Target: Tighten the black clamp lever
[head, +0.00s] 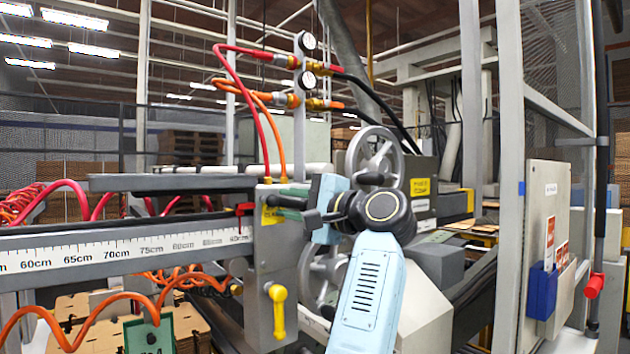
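A yellow label (271,216) sits on that block just beside the fingertips. I cannot pick out the black clamp lever for certain: dark parts around the fingertips blend together, and the gripper and wrist cover some of this spot. Whether the fingers are apart or hold something does not show.
A rail with a centimetre scale (130,251) runs left from the grey block, with a red pointer (245,209) near its end. A yellow handle (278,310) hangs lower on the block. A grey handwheel (375,155) stands behind my arm. Orange and red hoses hang around.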

